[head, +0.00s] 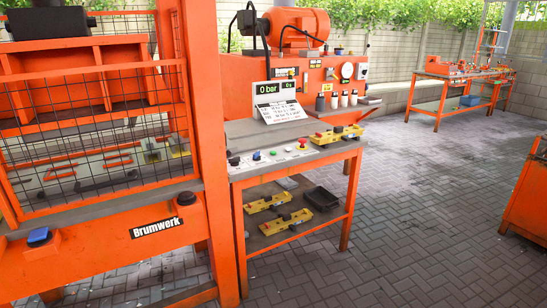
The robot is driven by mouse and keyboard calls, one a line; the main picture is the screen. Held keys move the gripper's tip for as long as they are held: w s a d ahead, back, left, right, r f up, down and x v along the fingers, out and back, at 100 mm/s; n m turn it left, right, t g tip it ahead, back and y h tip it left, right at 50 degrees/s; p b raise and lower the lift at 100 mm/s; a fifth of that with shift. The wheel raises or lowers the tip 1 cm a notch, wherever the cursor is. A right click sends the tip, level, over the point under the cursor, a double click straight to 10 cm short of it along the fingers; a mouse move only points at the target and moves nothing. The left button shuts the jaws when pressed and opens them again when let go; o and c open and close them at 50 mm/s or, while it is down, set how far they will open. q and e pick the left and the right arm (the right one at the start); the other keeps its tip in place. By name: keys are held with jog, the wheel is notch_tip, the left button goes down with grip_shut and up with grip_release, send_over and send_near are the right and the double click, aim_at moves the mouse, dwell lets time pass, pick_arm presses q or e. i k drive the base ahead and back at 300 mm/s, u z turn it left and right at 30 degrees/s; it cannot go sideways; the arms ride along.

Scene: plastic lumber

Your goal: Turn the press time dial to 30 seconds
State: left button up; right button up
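An orange control stand (236,185) is right of the caged press. A printed white card (280,111) leans below the display. Neither of my grippers is in view.
The orange press marked "Brumwerk" (157,228) with its wire cage fills the left. Yellow tools (337,134) lie on the stand's top, more (285,222) on its lower shelf beside a black tray (322,198).

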aim_at(255, 156)
jog(key=z, duration=0.75)
jog(key=i, duration=2.55)
jog(key=u, duration=1.75)
